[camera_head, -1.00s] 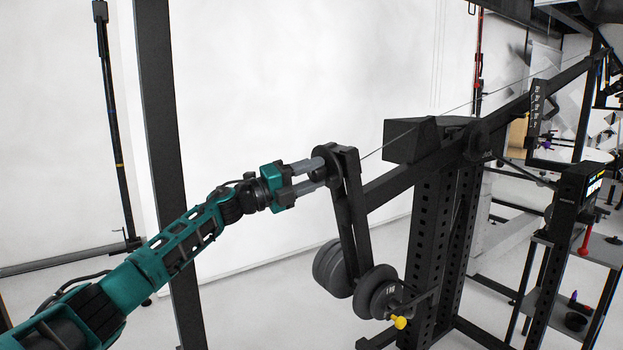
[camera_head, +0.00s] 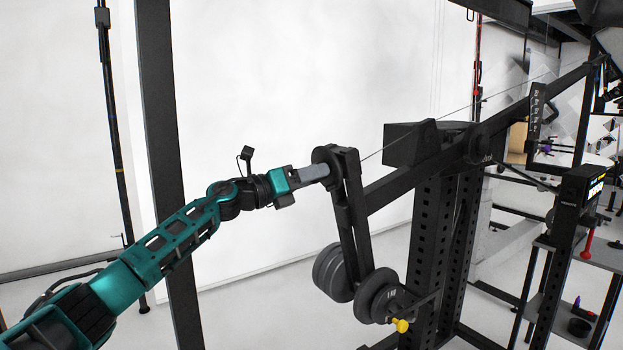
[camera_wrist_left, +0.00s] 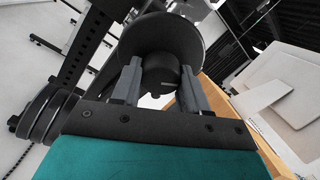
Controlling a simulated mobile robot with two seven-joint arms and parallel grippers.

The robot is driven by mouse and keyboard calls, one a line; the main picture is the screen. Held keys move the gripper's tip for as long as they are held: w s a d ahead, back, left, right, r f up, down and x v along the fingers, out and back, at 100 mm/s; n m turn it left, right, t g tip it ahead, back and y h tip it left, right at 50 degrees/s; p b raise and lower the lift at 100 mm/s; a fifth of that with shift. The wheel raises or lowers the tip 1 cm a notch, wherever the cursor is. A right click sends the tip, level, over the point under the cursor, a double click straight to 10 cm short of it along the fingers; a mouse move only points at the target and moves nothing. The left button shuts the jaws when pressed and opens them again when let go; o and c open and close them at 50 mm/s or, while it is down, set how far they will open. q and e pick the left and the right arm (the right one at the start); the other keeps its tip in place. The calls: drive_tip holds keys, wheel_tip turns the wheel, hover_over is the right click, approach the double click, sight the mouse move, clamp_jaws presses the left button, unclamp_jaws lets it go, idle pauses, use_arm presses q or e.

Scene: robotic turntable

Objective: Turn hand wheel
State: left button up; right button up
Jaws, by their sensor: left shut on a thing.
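The hand wheel is a dark round disc (camera_head: 324,157) at the end of the black machine's arm, near the middle of the head view. In the left wrist view its black disc (camera_wrist_left: 160,33) fills the top centre, with a short round hub (camera_wrist_left: 160,75) facing me. My left gripper (camera_head: 325,170) comes in from the left, and its grey fingers are shut on the hub, one on each side. The fingers overlap in the head view; in the wrist view the left gripper (camera_wrist_left: 159,78) shows both. My right gripper is not in view.
Weight plates (camera_head: 375,295) with a yellow knob (camera_head: 401,325) hang below the wheel. A perforated black upright (camera_head: 432,245) stands to the right, and a long beam (camera_head: 520,105) rises right. A black post (camera_head: 170,180) stands behind my arm. A shelf (camera_head: 598,252) is at far right.

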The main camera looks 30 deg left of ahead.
use_arm(q)
drive_tip(key=shift+d+f+m, duration=0.1)
drive_tip(key=shift+f+m, duration=0.15)
drive_tip(key=shift+m, duration=0.05)
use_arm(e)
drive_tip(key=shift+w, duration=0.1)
use_arm(q)
drive_tip(key=o, duration=0.7)
drive_tip(key=shift+c, duration=0.2)
drive_tip(key=o, duration=0.4)
drive_tip(key=shift+r, duration=0.15)
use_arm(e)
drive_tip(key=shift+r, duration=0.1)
use_arm(q)
drive_tip(key=shift+s, duration=0.1)
drive_tip(key=b+v, duration=0.5)
drive_tip(key=v, duration=0.7)
drive_tip(key=shift+s, duration=0.35)
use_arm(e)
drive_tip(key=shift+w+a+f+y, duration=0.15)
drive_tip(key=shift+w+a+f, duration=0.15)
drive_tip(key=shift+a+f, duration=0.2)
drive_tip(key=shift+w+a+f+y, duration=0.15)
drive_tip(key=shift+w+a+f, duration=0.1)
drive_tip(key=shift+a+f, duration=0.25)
